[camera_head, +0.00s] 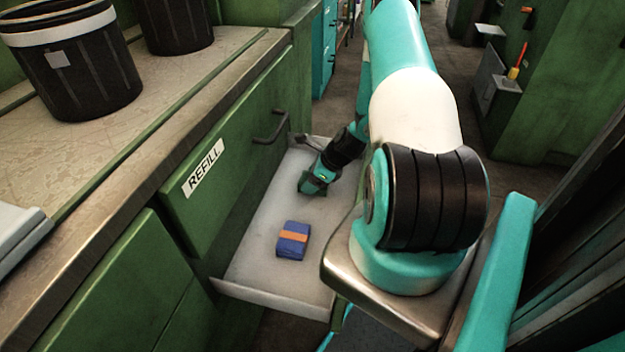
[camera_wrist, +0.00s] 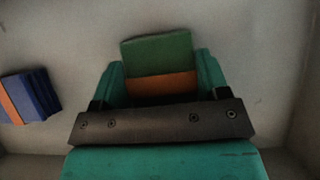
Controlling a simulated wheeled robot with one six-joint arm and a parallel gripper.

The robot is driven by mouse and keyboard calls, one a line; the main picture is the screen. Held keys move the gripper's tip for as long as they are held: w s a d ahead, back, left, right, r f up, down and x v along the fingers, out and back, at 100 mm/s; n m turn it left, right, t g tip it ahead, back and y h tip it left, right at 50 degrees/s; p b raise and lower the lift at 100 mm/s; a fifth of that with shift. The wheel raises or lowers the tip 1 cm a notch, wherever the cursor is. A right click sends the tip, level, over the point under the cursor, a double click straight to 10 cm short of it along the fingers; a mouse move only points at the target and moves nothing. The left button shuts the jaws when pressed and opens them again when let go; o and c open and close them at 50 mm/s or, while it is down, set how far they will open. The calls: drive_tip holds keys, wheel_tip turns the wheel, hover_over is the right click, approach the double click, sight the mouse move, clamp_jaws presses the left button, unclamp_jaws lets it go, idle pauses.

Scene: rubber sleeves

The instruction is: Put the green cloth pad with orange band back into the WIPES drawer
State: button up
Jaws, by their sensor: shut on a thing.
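The green cloth pad with orange band (camera_wrist: 158,50) is between the fingers of my gripper (camera_wrist: 160,75) in the wrist view, and the gripper is shut on it. In the head view my gripper (camera_head: 312,186) is at the far part of an open drawer (camera_head: 258,225), over or in it; the pad is barely visible there. I cannot tell whether the pad touches the drawer floor. The open drawer is below the drawer front labelled REFILL; no WIPES label shows.
A blue pad with an orange band (camera_head: 293,240) lies in the near part of the open drawer; it also shows at the left of the wrist view (camera_wrist: 29,96). The REFILL drawer (camera_head: 222,170) above is shut. Black bins (camera_head: 80,62) stand on the counter (camera_head: 150,110).

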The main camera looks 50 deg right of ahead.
drive_tip(key=o, duration=0.9)
drive_tip(key=shift+p+v, duration=0.85)
drive_tip(key=shift+v, duration=2.95)
